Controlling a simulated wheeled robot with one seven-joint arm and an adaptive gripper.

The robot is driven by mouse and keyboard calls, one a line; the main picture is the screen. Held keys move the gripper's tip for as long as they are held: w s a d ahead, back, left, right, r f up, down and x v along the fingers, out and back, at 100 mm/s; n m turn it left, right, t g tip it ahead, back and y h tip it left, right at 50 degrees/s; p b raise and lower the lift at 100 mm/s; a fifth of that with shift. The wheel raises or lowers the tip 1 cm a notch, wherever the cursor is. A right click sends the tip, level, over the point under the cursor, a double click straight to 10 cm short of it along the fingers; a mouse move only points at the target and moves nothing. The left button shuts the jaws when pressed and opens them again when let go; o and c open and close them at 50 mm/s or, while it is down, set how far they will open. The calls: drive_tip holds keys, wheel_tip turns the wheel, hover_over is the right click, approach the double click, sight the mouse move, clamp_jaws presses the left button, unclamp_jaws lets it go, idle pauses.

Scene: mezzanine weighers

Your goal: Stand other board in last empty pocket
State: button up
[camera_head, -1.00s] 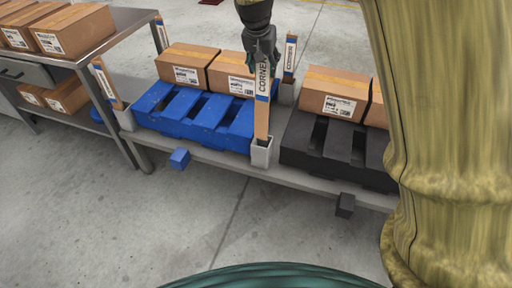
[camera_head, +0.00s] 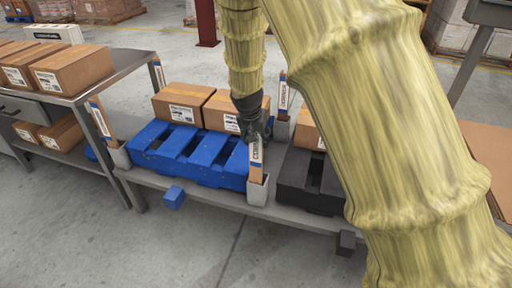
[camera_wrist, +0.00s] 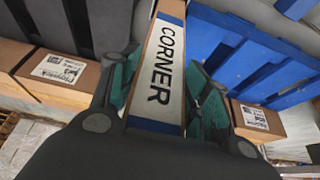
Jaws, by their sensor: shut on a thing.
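My gripper (camera_head: 256,136) is shut on the upper part of a tan board with a white, blue-edged "CORNER" label (camera_head: 256,158). In the wrist view the board (camera_wrist: 160,75) runs between the teal fingers (camera_wrist: 160,95). The board stands about upright, its lower end inside the grey front middle pocket (camera_head: 258,190); its foot is hidden by the pocket walls. Similar boards stand in the back middle pocket (camera_head: 282,130), in the front left pocket (camera_head: 119,156) and at the back left (camera_head: 158,72).
A blue pallet (camera_head: 160,150) with cartons (camera_head: 180,103) lies left of the held board. A black pallet (camera_head: 305,185) lies right, partly hidden by my arm. A steel table with cartons (camera_head: 72,70) stands at the left. Open floor lies in front.

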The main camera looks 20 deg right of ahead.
sight(256, 145)
wheel_tip(256, 145, down, 4)
drive_tip(key=shift+f, duration=0.1)
drive_tip(key=o, duration=1.4)
